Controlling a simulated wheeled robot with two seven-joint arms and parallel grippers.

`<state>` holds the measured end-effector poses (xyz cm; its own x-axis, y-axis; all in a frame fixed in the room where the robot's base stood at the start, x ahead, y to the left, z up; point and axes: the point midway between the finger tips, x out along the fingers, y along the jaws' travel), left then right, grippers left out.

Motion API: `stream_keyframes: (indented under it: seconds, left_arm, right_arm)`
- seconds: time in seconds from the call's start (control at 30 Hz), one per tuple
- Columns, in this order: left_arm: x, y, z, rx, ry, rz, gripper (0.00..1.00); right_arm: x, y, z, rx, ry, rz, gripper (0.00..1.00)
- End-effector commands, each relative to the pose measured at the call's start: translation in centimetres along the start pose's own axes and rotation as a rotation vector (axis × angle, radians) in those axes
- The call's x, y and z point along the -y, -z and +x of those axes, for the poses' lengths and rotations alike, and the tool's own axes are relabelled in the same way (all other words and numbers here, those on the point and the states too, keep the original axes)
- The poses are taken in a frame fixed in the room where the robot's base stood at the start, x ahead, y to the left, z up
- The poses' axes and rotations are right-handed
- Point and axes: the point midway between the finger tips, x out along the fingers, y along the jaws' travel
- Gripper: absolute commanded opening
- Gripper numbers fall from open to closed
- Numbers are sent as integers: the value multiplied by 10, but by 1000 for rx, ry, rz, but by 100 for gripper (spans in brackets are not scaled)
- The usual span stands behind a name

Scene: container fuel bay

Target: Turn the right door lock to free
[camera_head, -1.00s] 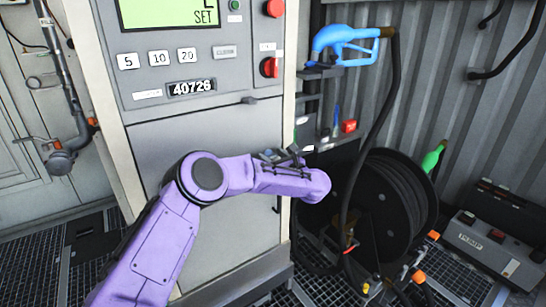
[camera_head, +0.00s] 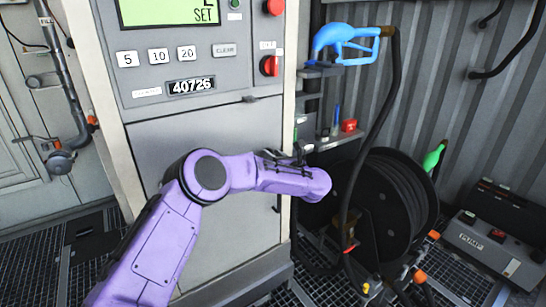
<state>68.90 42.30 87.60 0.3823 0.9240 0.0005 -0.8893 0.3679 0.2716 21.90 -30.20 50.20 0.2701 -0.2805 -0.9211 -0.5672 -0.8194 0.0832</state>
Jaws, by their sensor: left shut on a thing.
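The grey fuel dispenser (camera_head: 215,140) stands in the middle, with a plain lower door (camera_head: 235,240). My left arm reaches across this door from the lower left. My left gripper (camera_head: 285,160) is small and dark at the arm's far end, near the door's upper right part. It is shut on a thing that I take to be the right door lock. The lock itself is hidden behind the gripper and wrist, so its setting cannot be read. My right gripper is not in view.
A blue nozzle (camera_head: 340,42) hangs right of the dispenser, its black hose running down past a hose reel (camera_head: 395,205). A grey pump box (camera_head: 495,240) stands on the grated floor at the right. A pipe runs down the left wall.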

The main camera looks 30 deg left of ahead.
Motion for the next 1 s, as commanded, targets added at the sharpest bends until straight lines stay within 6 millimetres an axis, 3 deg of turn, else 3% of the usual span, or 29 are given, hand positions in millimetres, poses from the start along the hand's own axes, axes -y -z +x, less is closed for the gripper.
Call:
stream_keyframes:
  seconds: [1.0]
  left_arm:
    - [0,-1,0,0,-1,957,10]
  right_arm:
    - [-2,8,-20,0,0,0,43]
